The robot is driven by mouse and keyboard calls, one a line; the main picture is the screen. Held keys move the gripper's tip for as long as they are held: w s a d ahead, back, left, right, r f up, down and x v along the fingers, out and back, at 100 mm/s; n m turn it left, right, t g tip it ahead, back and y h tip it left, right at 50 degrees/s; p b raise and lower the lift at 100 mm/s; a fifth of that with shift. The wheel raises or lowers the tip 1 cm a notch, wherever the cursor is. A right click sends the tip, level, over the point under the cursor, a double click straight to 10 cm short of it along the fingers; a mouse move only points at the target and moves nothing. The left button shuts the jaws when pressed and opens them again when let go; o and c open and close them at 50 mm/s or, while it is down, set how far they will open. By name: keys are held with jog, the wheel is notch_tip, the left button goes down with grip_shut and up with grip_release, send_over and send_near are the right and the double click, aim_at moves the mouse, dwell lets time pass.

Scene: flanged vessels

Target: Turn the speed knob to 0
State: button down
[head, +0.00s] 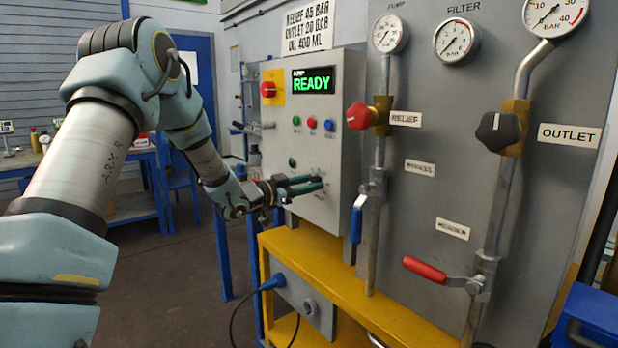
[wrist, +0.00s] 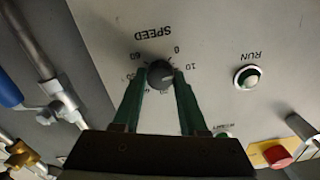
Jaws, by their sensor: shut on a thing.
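The speed knob (wrist: 159,72) is small, dark and round on the grey panel, under the upside-down word SPEED in the wrist view. Numbers ring it; 0 (wrist: 177,50) is at its upper right, 10 just below that, 60 at upper left. A pale mark shows on the knob's right side; its exact reading is too small to tell. My gripper (wrist: 161,76) has its two green fingers shut on the knob, one on each side. In the head view, my gripper (head: 319,184) reaches the lower face of the control box (head: 338,137), and its fingers hide the knob.
The box display (head: 313,81) reads READY. A red stop button (head: 269,89) on yellow and several coloured buttons sit above the gripper. The RUN button (wrist: 248,77) is beside the knob. A blue-handled valve (head: 356,224) and pipes stand to the right in the head view.

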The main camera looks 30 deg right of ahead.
jog(key=n+p, duration=0.3)
jog(key=n, duration=0.1)
jog(key=shift+n, duration=0.3)
jog(key=shift+n+p, duration=1)
jog(key=shift+n, duration=0.7)
jog(key=shift+f, duration=0.15)
jog(key=shift+c, duration=2.2)
grip_release()
jog(key=shift+a, duration=0.1)
jog(key=s+a+b, duration=0.1)
jog(key=s+a, duration=0.1)
jog(key=a, duration=0.8)
jog(key=shift+a+b, duration=0.25)
jog(key=shift+b, duration=0.15)
